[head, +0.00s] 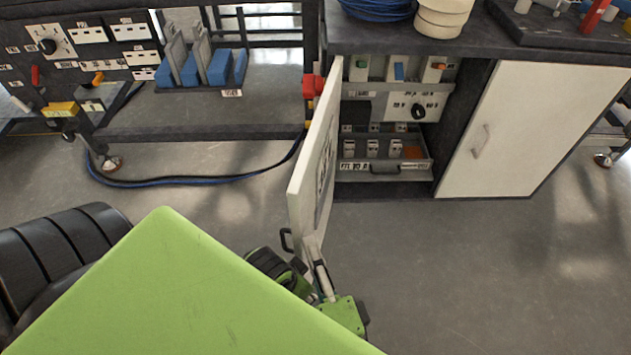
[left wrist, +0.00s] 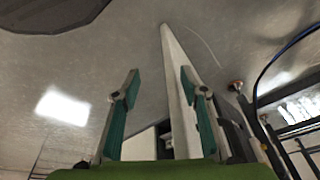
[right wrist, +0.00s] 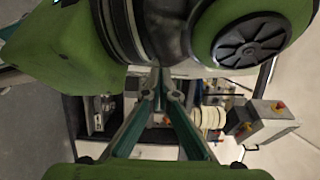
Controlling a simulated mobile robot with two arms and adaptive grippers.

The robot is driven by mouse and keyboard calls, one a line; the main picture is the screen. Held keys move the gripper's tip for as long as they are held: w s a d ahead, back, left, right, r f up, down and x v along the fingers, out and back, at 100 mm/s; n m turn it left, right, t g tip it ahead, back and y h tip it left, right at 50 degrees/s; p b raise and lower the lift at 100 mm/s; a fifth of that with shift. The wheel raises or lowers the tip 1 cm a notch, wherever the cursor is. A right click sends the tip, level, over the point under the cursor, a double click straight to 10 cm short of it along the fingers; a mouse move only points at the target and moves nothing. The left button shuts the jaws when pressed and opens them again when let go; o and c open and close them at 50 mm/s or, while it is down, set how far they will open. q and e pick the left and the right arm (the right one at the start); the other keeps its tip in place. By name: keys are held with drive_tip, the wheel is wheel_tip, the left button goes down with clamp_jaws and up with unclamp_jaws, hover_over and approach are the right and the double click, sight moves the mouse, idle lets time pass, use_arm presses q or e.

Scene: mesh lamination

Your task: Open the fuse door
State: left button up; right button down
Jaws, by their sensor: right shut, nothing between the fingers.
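The fuse door (head: 312,150) is the white panel standing swung out from the left side of the cabinet. My left gripper (left wrist: 163,88) is open in the left wrist view. The white door edge (left wrist: 176,75) shows beyond and between its fingers.
The open bay holds switches and fuse blocks, with a grey tray (head: 380,172) below. A closed white door (head: 525,130) is at the right. A panel table (head: 200,133) stands left, with a blue cable (head: 200,181) on the floor. Floor at the front right is clear.

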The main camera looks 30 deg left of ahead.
drive_tip(key=shift+s+d, duration=0.1)
drive_tip(key=v, duration=1.1)
drive_tip(key=shift+s+d, duration=0.2)
drive_tip(key=shift+d, duration=0.15)
